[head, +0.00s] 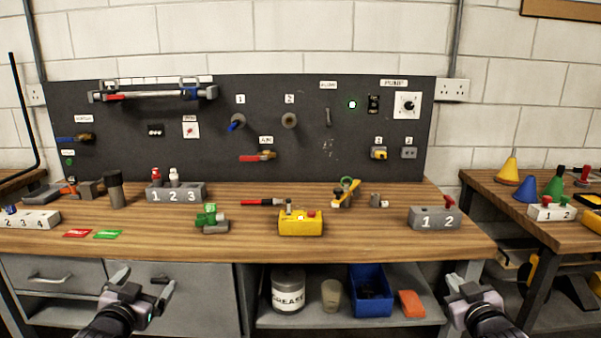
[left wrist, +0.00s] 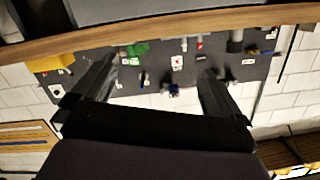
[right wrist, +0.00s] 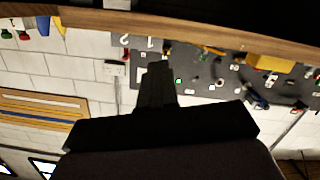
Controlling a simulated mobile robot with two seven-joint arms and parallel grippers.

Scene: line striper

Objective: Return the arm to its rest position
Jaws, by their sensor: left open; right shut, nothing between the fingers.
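My left gripper (head: 146,283) is in front of the workbench, low at the left of the head view, before the grey drawers. Its two fingers stand wide apart with nothing between them, as the left wrist view (left wrist: 155,85) also shows. My right gripper (head: 464,281) is in front of the bench's right end, below the tabletop edge. In the right wrist view (right wrist: 157,85) its fingers are together and hold nothing. Both grippers are clear of the bench and touch no object.
The wooden workbench (head: 340,246) carries a yellow box (head: 300,225), a green valve (head: 210,217) and numbered grey blocks (head: 435,219). A dark panel (head: 330,165) with fittings stands behind. A blue bin (head: 370,302) is on the shelf below. A second table (head: 510,203) is at the right.

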